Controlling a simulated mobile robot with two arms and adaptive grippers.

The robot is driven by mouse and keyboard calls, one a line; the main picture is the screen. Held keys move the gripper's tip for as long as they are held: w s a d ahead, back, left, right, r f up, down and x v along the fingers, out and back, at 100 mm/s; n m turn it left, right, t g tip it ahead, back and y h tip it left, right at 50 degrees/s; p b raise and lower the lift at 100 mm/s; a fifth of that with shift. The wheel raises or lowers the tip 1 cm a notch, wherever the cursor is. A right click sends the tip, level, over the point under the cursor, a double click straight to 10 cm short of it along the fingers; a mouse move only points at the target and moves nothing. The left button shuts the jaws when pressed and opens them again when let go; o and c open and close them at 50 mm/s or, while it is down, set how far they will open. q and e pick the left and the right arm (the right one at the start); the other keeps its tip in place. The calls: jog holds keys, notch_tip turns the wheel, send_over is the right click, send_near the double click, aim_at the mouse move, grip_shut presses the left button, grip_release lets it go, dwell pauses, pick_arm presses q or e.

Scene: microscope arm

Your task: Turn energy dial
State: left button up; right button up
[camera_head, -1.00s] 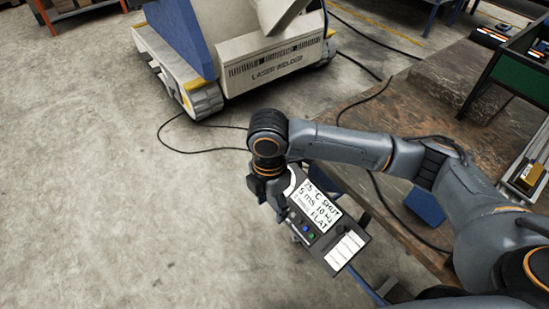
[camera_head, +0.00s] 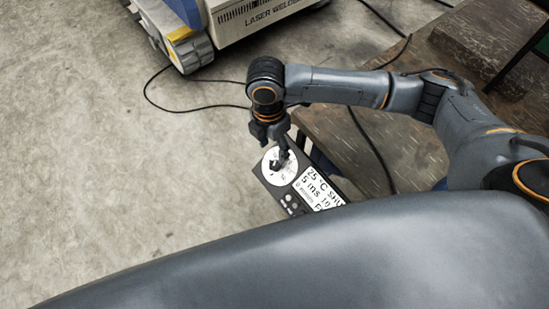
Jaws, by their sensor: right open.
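The energy dial (camera_head: 271,177) is a round white face with small dark marks and a dark knob at its middle. It sits at the left end of a black control panel (camera_head: 299,183) with a white display of black text. My right gripper (camera_head: 281,150) is open and points down at the dial. A dark finger reaches over the dial's upper part, close to the knob. I cannot tell whether it touches. The panel's lower right part is hidden by a large grey part of my own body. My left gripper is not in view.
The laser welder cart (camera_head: 240,18) stands on the floor at the top, with black cables (camera_head: 150,88) running from it. A worn wooden workbench (camera_head: 410,150) lies under and beside my right arm. The concrete floor at left is clear.

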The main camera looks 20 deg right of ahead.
aim_at(275, 163)
notch_tip(275, 163, down, 7)
jog(key=shift+s+d+r, duration=0.15)
jog(key=shift+r, duration=0.05)
jog(key=shift+f, duration=0.65)
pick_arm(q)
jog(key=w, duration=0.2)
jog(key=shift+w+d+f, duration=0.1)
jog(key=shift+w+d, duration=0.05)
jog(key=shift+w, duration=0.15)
pick_arm(e)
jog(key=shift+f, duration=0.15)
jog(key=shift+c, duration=0.2)
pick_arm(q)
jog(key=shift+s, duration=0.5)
pick_arm(e)
grip_shut()
